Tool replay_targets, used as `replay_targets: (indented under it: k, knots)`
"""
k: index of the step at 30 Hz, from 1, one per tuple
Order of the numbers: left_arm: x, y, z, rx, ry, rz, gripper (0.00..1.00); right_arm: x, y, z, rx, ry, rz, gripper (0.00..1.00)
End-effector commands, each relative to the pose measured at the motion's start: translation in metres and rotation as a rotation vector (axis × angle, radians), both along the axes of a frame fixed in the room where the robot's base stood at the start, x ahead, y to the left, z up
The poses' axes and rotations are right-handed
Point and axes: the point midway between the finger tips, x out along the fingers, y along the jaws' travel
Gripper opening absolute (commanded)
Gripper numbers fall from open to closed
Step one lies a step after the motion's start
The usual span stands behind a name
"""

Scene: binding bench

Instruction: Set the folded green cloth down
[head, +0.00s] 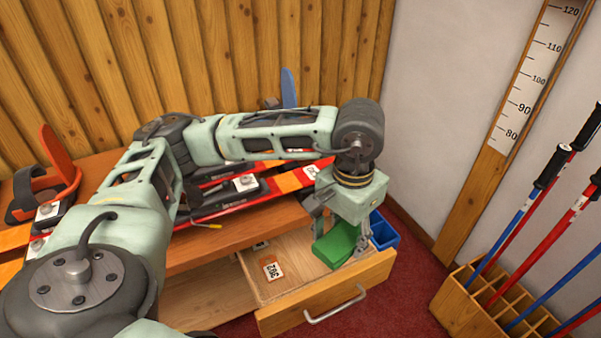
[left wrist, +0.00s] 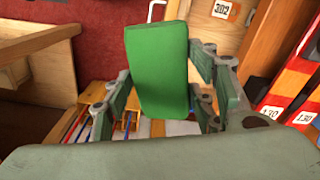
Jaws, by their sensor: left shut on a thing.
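The folded green cloth (head: 335,248) is a thick green block at the right end of the open wooden drawer (head: 340,291) in the head view. My left gripper (head: 341,236) is above it, pointing down, with a finger on each side of the cloth. The cloth also shows in the left wrist view (left wrist: 158,72), gripped between the fingers (left wrist: 160,85). I cannot tell whether its underside touches the drawer floor. My right gripper is not in view.
A tag marked 302 (head: 271,269) lies in the drawer, left of the cloth. A blue bin (head: 384,232) is just right of the cloth. Red skis (head: 240,203) lie on the bench (head: 225,240). A wooden pole rack (head: 466,310) stands at the right.

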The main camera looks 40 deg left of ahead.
Motion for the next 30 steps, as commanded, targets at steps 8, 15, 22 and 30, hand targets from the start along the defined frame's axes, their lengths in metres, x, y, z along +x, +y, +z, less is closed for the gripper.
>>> replay_targets:
  k: [8,15,22,30]
  knots:
    - [0.046,0.036,-0.050,0.007,-0.004,-0.099,0.27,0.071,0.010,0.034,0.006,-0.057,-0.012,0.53]
    - [0.075,0.071,-0.084,0.004,0.006,-0.191,0.27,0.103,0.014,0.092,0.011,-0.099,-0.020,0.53]
    - [0.092,0.098,-0.106,-0.002,0.017,-0.262,0.27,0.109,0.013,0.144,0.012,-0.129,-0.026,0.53]
    - [0.096,0.108,-0.123,-0.007,0.026,-0.292,0.27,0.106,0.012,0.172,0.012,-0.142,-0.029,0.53]
